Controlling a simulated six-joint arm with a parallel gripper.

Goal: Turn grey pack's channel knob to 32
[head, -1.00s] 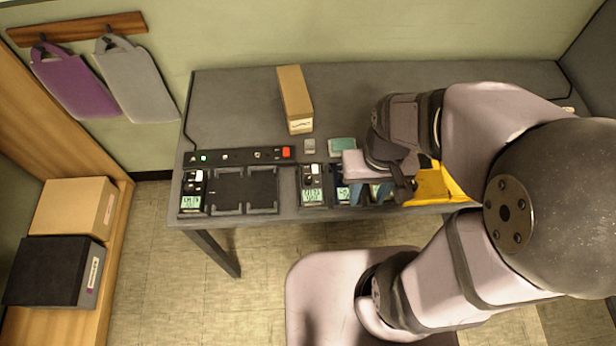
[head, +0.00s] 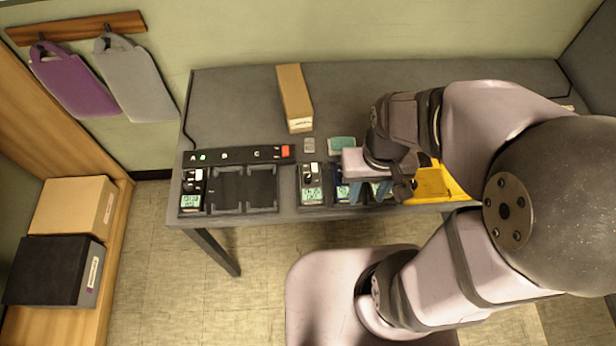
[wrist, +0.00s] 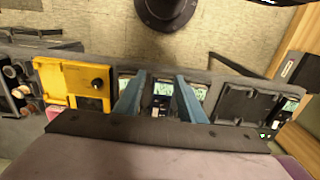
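Several radio packs with pale green displays stand along the table's front edge. One dark grey pack (head: 312,186) stands left of my gripper; it also shows in the wrist view (wrist: 199,93). A pack with a blue edge (head: 342,193) is beside it, partly hidden by my gripper. My gripper (head: 370,192) is above the row, fingers pointing down. In the wrist view its two teal fingers (wrist: 160,88) are apart, with a middle pack (wrist: 163,90) showing between them. I cannot tell whether they touch it. The channel knobs and display digits are too small to read.
A dark charging tray (head: 245,190) with another pack (head: 193,192) at its left lies on the table (head: 235,100). A switch strip (head: 240,155) runs behind it. A cardboard box (head: 295,98) stands behind, and a yellow case (head: 432,186) is right of my gripper.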

